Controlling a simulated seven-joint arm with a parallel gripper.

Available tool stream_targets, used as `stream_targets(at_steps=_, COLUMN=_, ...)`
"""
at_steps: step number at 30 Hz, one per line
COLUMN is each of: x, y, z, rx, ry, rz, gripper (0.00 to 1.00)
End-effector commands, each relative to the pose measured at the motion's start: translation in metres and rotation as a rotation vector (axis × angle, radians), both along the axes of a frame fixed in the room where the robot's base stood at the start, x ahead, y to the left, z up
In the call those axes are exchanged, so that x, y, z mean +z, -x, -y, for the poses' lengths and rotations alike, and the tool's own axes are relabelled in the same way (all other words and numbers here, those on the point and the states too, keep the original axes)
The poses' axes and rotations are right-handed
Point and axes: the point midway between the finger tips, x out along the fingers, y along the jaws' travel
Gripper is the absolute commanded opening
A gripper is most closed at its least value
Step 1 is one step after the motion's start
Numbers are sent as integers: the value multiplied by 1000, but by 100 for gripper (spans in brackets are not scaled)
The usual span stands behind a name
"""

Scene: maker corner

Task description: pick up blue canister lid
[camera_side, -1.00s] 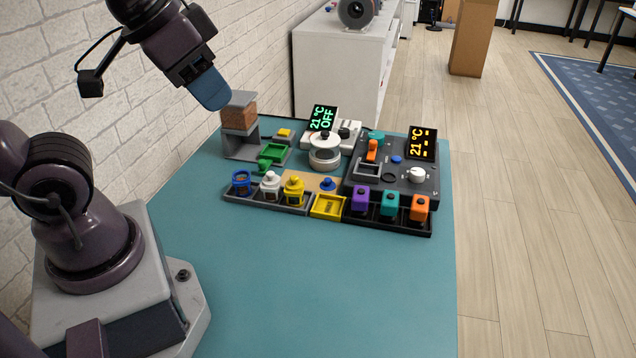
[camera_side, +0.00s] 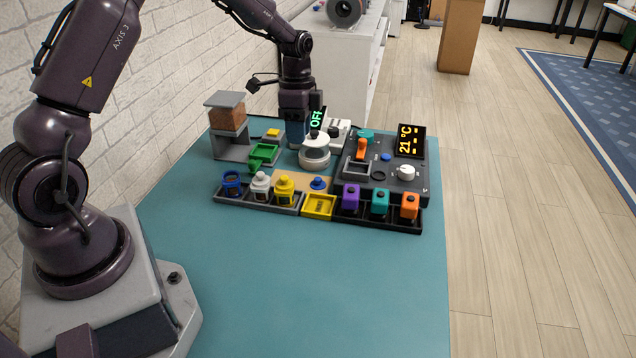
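The blue canister lid (camera_side: 318,183) is a small blue cap with a knob, lying on a tan pad (camera_side: 292,182) near the middle of the table. A blue canister (camera_side: 232,184) stands at the left end of the grey rack and looks open at the top. My gripper (camera_side: 295,138) points down behind the green tray and left of the white round device, farther back than the lid and apart from it.
A white round device (camera_side: 314,152) stands between my gripper and the lid. White (camera_side: 261,185) and yellow (camera_side: 284,188) canisters share the rack. A yellow tray (camera_side: 319,207) lies in front of the lid. A dark control panel (camera_side: 388,172) stands right. The table front is clear.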

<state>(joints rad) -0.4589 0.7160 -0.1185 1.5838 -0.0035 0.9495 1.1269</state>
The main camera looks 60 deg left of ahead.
Motion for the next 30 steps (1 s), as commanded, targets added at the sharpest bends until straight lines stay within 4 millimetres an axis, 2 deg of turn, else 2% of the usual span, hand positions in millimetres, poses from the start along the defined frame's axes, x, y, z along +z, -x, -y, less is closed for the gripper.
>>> stream_targets(at_steps=1, x=-20, y=-11, z=-10, rx=-113, ry=26, rz=10, gripper=34)
stream_targets(at_steps=3, x=-31, y=-25, z=-19, rx=-283, ry=44, rz=46, gripper=34)
stream_targets(at_steps=5, x=-31, y=-37, z=-22, rx=-424, ry=45, rz=85, gripper=34)
stream_targets(at_steps=7, x=-21, y=-48, z=-26, rx=-562, ry=31, rz=131, gripper=34)
stream_targets(at_steps=12, x=-18, y=-50, z=-27, rx=-763, ry=35, rz=155, gripper=34)
stream_targets(at_steps=16, x=-27, y=-49, z=-26, rx=-805, ry=38, rz=157, gripper=34)
stream_targets(at_steps=24, x=-76, y=-49, z=-19, rx=-805, ry=39, rz=157, gripper=34)
stream_targets(at_steps=30, x=-94, y=-49, z=-17, rx=-804, ry=36, rz=158, gripper=34)
